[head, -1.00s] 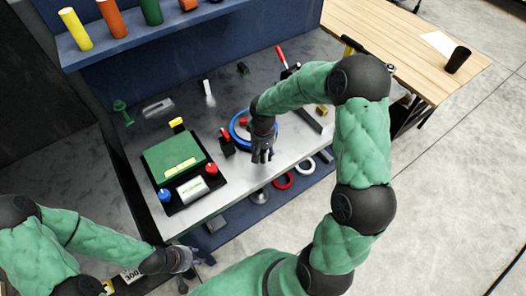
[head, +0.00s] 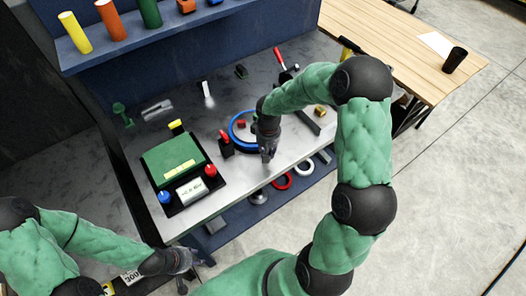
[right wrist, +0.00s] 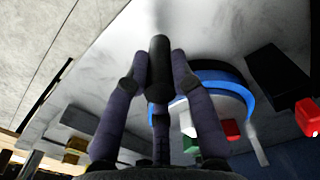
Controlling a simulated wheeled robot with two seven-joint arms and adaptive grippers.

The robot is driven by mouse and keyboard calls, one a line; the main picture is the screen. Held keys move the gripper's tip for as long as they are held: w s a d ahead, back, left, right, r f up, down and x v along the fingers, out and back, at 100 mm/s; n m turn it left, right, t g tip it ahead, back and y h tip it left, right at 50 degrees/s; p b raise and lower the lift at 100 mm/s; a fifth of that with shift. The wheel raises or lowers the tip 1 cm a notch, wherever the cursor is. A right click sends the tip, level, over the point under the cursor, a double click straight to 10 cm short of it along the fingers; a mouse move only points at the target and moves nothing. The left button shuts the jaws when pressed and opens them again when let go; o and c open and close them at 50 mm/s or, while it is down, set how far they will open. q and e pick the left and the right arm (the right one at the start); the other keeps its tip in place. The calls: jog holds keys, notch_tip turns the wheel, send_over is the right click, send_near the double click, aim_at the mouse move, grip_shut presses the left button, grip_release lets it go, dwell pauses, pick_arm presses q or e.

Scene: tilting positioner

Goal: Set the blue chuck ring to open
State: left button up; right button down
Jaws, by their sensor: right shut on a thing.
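The blue chuck ring (head: 233,134) lies on the grey bench, with a pale face and a red part inside it. In the right wrist view the blue ring (right wrist: 236,84) shows right of the fingers. My right gripper (head: 268,154) points down at the ring's right front edge. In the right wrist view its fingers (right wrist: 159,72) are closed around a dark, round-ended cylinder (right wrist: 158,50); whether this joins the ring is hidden. My left gripper (head: 190,272) is low at left, off the bench front, its fingers apart and empty.
A green-topped panel (head: 172,160) with red and blue knobs stands left of the ring. A red-topped black block (head: 225,148) is close to the ring's left. Coloured cylinders (head: 112,22) stand on the back shelf.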

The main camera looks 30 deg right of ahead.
jog(key=d+n+p, duration=0.1)
jog(key=d+n, duration=0.1)
jog(key=d+n+p, duration=0.1)
jog(key=d, duration=0.2)
jog(key=w+d+n+p, duration=0.1)
jog(key=d+n, duration=0.1)
jog(key=d, duration=0.1)
jog(key=shift+r+n, duration=0.1)
jog(key=shift+n, duration=0.2)
jog(key=shift+w+d+n, duration=0.1)
jog(key=shift+d+n, duration=0.2)
jog(key=shift+d, duration=0.1)
jog(key=shift+w+d, duration=0.3)
jog(key=shift+d, duration=0.2)
jog(key=shift+w+d, duration=0.3)
jog(key=shift+d, duration=0.2)
jog(key=c, duration=1)
grip_release()
jog(key=shift+c, duration=0.2)
notch_tip(320, 180, up, 12)
